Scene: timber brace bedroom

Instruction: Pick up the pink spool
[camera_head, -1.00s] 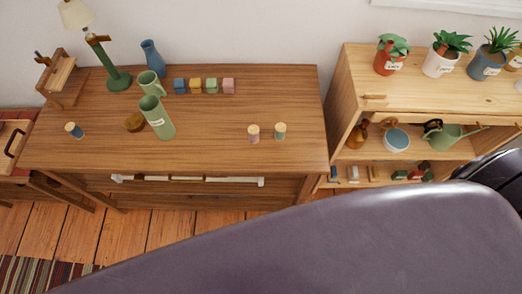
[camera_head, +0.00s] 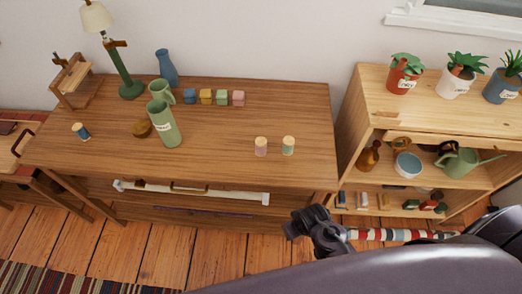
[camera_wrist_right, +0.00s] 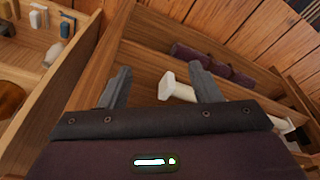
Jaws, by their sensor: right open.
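The pink spool (camera_head: 261,147), with a pale wooden top, stands upright near the front right of the wooden dresser top. A green spool (camera_head: 288,146) stands just right of it, apart from it. My right gripper (camera_head: 290,226) is open and empty, in front of and lower than the dresser's front right edge. In the right wrist view its two fingers (camera_wrist_right: 157,78) are apart, with the end of a white rail (camera_wrist_right: 178,92) beyond them. The spools do not show in that view. My left gripper is out of view.
A blue spool (camera_head: 81,131), green pitcher (camera_head: 164,123), round brown object (camera_head: 141,128) and several small coloured blocks (camera_head: 222,98) stand on the dresser (camera_head: 215,150). A white rail (camera_head: 220,196) crosses its front. A plant shelf (camera_head: 375,95) stands at right. The dresser top around the pink spool is clear.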

